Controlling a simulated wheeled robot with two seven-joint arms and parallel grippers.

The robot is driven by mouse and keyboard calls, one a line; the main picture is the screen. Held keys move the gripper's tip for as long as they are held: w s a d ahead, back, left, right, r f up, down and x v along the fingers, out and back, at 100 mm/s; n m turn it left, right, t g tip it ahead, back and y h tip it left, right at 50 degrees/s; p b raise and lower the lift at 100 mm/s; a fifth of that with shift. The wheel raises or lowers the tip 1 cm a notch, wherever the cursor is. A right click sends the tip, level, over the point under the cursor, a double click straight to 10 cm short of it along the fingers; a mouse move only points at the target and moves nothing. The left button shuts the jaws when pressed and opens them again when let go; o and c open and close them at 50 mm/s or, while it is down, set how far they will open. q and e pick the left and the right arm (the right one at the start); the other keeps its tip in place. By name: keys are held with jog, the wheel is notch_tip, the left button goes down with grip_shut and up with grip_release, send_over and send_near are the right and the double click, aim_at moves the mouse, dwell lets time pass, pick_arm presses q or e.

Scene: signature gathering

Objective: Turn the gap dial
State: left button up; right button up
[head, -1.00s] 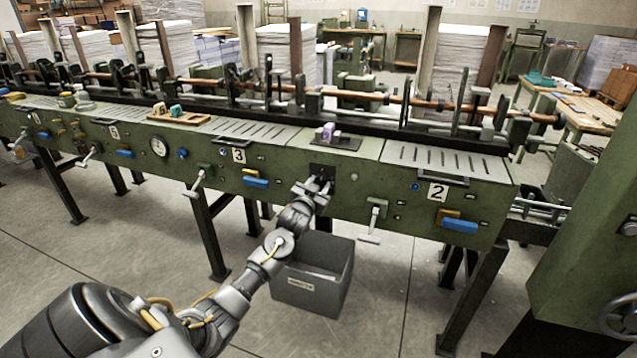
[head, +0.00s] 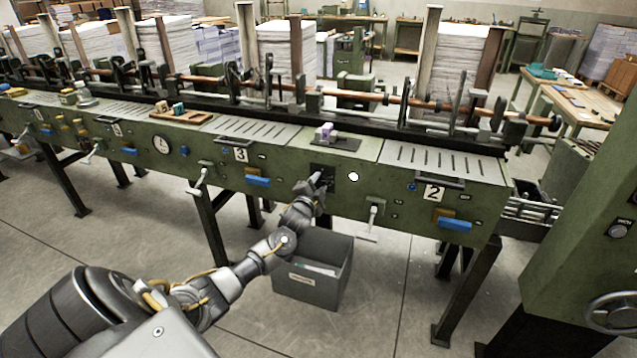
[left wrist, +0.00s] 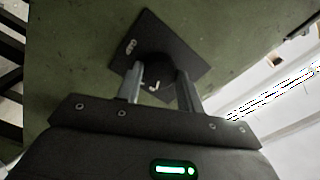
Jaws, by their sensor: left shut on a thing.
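The gap dial sits on a dark square plate (head: 324,170) on the green front of the machine, between the signs 3 and 2. My left gripper (head: 319,182) is at this plate and hides most of the dial in the head view. In the left wrist view the dark plate (left wrist: 172,42) looks turned like a diamond, with a small pale mark near one corner. There my left gripper's fingers (left wrist: 156,90) are shut on the dial at the plate's middle, and only a small pale part of it shows between them. My right gripper is not in view.
A grey open bin (head: 313,275) stands on the floor below my left forearm. A crank handle (head: 373,213) sticks out of the panel right of the plate, and another handle (head: 201,178) on the left. A round white spot (head: 353,177) is close to the plate.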

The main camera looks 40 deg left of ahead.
pick_arm(q)
jog(key=shift+m, duration=0.5)
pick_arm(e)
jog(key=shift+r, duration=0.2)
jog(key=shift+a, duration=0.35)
pick_arm(q)
jog(key=o, duration=1)
jog(key=v, duration=1)
jog(key=shift+s+d, duration=0.2)
jog(key=shift+s, duration=0.15)
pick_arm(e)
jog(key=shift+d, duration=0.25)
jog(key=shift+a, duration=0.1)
